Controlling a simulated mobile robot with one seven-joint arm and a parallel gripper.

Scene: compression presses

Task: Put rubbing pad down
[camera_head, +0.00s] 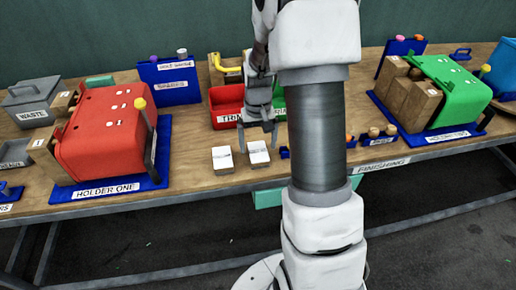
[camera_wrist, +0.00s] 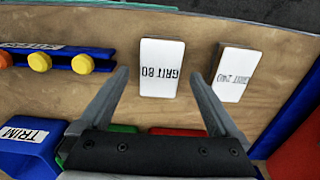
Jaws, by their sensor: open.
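Two white rubbing pads lie side by side on the wooden bench. The GRIT 80 pad (camera_head: 258,154) is the right one in the head view and is near the middle of the wrist view (camera_wrist: 162,68). The GRIT 240 pad (camera_head: 222,159) is the left one; in the wrist view it is at the right (camera_wrist: 234,72). My gripper (camera_head: 259,140) is open above the GRIT 80 pad. In the wrist view its fingers (camera_wrist: 160,75) stand apart on either side of that pad, with gaps visible. I cannot tell how high the fingertips are.
A red bin (camera_head: 226,104) labelled TRIM stands behind the pads. A red press on the HOLDER ONE base (camera_head: 108,188) is at left, a green press (camera_head: 452,93) at right. A blue rack with yellow knobs (camera_wrist: 90,55) is near my gripper. The bench front edge is close.

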